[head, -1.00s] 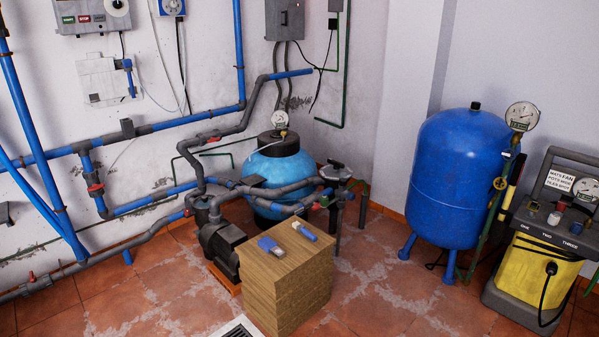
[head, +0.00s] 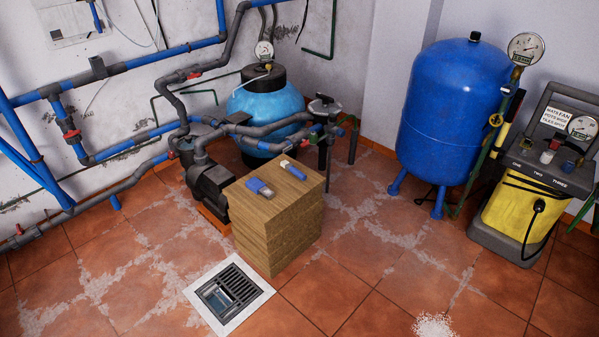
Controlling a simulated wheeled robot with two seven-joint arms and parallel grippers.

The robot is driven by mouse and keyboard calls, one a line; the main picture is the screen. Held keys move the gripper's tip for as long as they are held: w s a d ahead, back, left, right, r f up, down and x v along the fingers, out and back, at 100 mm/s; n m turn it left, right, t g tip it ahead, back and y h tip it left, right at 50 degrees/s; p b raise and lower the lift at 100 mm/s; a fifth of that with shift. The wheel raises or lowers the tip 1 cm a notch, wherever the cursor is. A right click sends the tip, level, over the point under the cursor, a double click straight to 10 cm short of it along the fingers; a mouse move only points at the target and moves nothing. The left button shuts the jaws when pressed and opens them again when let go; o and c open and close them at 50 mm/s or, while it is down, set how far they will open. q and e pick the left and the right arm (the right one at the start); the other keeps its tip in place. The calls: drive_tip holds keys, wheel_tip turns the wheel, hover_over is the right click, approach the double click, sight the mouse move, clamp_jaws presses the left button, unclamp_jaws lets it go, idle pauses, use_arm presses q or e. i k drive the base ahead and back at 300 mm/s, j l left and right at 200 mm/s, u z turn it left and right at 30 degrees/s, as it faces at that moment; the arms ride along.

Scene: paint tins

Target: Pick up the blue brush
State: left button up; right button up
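Two small items with blue parts lie flat on top of a wooden block (head: 278,222) in the head view. The left one is a wide blue piece (head: 258,186) with a grey end, which looks like a brush. The right one is a slimmer blue piece (head: 296,171) with a pale end. They lie apart, and they are too small to tell for certain which is the blue brush. Neither of my grippers is in view.
A floor drain (head: 230,294) with a pale frame lies in front of the block. Pipes and a pump (head: 207,186) stand behind it at left. A blue tank (head: 455,115) and a yellow machine (head: 516,209) stand at right.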

sight(290, 167)
drive_tip(key=i+j+z, duration=0.1)
drive_tip(key=z, duration=0.5)
drive_tip(key=i+j+z, duration=0.1)
drive_tip(key=j+z, duration=0.2)
drive_tip(key=j, duration=0.15)
drive_tip(key=i+j+z, duration=0.1)
drive_tip(key=j+z, duration=0.15)
drive_tip(key=j, duration=0.25)
drive_tip(key=j+z, duration=0.35)
drive_tip(key=j, duration=2.4)
drive_tip(key=i+j, duration=0.1)
drive_tip(key=j, duration=0.65)
